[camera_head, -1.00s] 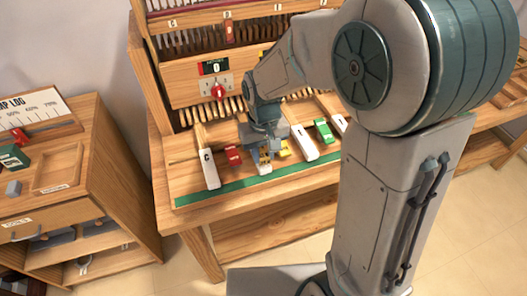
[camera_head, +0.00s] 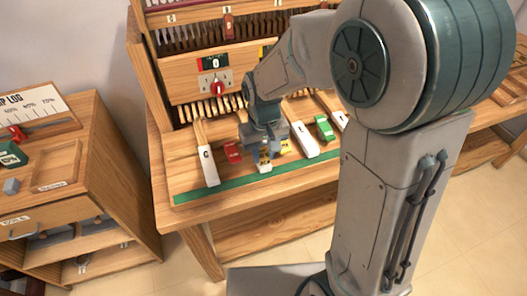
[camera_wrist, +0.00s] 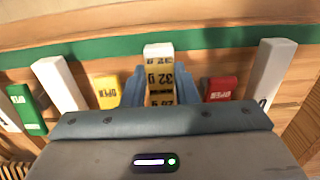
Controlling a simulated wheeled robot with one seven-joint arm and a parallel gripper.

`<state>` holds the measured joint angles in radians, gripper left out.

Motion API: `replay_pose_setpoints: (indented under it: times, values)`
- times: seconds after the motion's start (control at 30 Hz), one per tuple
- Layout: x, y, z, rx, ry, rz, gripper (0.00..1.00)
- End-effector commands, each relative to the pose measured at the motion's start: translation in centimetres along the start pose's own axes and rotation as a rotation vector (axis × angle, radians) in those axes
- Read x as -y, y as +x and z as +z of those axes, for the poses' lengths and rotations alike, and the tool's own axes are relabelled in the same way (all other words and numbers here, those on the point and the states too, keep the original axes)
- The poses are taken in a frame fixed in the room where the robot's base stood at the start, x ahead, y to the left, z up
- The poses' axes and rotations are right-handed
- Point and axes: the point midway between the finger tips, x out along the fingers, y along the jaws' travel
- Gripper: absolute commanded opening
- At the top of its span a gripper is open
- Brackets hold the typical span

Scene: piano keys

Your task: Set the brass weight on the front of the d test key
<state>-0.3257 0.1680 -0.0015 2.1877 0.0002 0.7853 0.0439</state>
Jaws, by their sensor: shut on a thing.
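My gripper (camera_head: 264,154) is shut on the brass weight (camera_wrist: 160,74), a yellowish block with dark "32 g" lettering in the wrist view. The blue-grey fingers (camera_wrist: 159,88) stand on either side of it. The weight is over a white-fronted key (camera_wrist: 158,48), whose front end also shows below the gripper in the head view (camera_head: 265,168). This key is between the key marked C (camera_head: 208,166) and another white key (camera_head: 303,141). Its own letter is hidden. I cannot tell whether the weight touches the key.
A green block (camera_head: 324,128) is farther right. A green strip (camera_head: 225,191) runs along the bench front. A cabinet (camera_head: 75,205) stands at left.

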Motion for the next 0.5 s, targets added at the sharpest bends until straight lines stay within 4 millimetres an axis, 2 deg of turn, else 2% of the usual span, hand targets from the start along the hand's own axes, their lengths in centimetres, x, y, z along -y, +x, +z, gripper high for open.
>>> replay_pose_setpoints:
  times: [0.23, 0.27, 0.33, 0.37, 0.5]
  values:
    - [-0.01, 0.46, 0.00, 0.000, 0.000, 0.000, 0.05]
    - [-0.01, 0.44, 0.00, 0.000, 0.000, 0.000, 0.29]
    - [-0.01, 0.39, 0.00, 0.000, 0.000, 0.000, 0.48]
    - [-0.01, 0.39, 0.00, 0.000, 0.000, 0.000, 0.52]
    - [0.00, 0.38, 0.00, 0.000, 0.000, 0.000, 0.52]
